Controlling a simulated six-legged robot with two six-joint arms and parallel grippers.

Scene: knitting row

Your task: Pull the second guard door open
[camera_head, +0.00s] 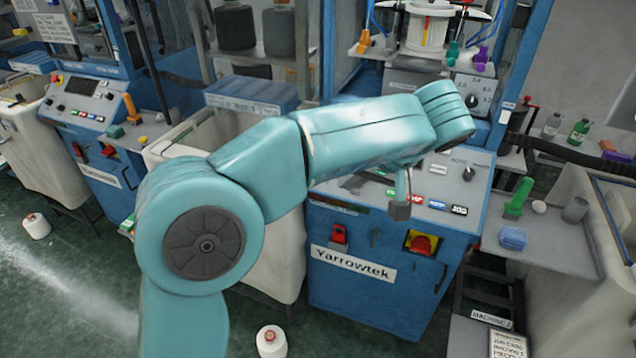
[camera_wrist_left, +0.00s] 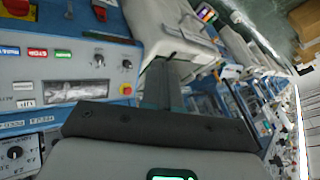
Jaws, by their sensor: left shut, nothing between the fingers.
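My left arm comes in from the lower left and reaches across the front of a blue machine labelled Yarrowtek (camera_head: 350,292). My left gripper (camera_head: 400,208) hangs small and dark below the arm's end, in front of the machine's control panel (camera_head: 437,205). It is shut and empty. In the left wrist view the dark gripper mount fills the lower middle, and the panel (camera_wrist_left: 75,70) lies to its left. Blue-framed machine enclosures stand at the back, one with a blue post (camera_head: 328,50). I cannot tell which part is the second guard door; my arm covers part of the machine.
A red-and-yellow emergency stop (camera_head: 421,243) sits on the Yarrowtek front. Yarn cones stand on the floor, one at the front (camera_head: 271,341) and one at the left (camera_head: 36,226).

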